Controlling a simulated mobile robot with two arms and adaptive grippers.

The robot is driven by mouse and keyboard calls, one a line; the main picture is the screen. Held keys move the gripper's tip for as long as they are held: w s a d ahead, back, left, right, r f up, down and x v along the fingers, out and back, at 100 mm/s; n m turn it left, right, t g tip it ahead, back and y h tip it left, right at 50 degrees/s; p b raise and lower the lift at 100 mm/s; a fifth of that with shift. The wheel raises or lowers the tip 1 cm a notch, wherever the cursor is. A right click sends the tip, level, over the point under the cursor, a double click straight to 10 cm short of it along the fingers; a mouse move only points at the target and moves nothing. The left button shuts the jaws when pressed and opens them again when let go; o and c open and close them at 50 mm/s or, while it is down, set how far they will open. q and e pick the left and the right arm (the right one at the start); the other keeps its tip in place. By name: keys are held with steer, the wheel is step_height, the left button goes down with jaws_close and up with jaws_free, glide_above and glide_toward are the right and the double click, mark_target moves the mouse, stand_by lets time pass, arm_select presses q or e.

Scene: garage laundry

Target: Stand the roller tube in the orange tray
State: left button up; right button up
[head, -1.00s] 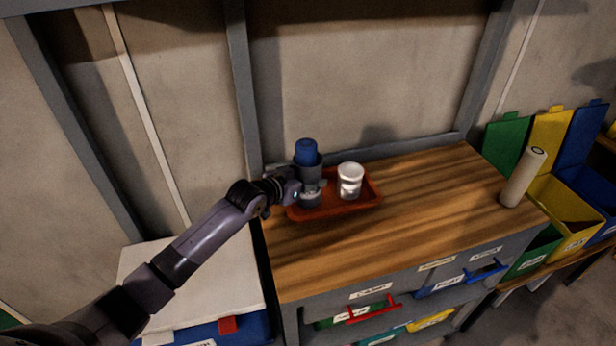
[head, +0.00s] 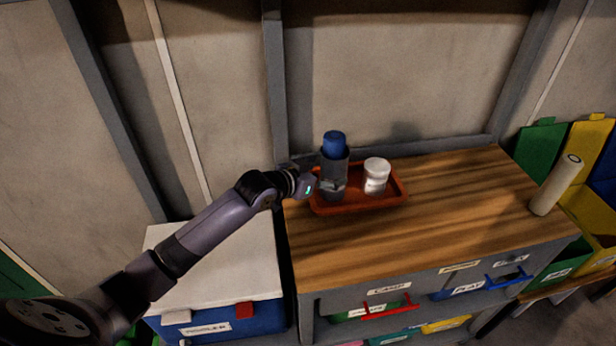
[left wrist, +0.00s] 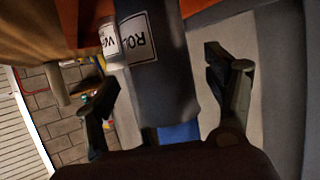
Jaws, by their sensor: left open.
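The roller tube (head: 335,165) is a grey cylinder with a blue top, standing upright in the orange tray (head: 375,206) toward its left side. In the left wrist view the tube (left wrist: 160,85) shows a white label with the letters "RO" partly visible. My left gripper (head: 333,187) is at the tube's lower part, its arm coming from the left. In the left wrist view its two fingers (left wrist: 168,85) are apart, one on each side of the tube, with a visible gap at the right. My right gripper is not in view.
A white jar (head: 376,176) stands in the tray to the right of the tube. A cream cylinder (head: 556,187) stands at the wooden top's (head: 460,205) right end. The wood between is clear. A blue cooler with a white lid (head: 215,265) is at the left; coloured bins are at the right.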

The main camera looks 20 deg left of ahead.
arm_select(q)
steer(key=v, duration=0.8)
steer(key=shift+b, duration=0.4)
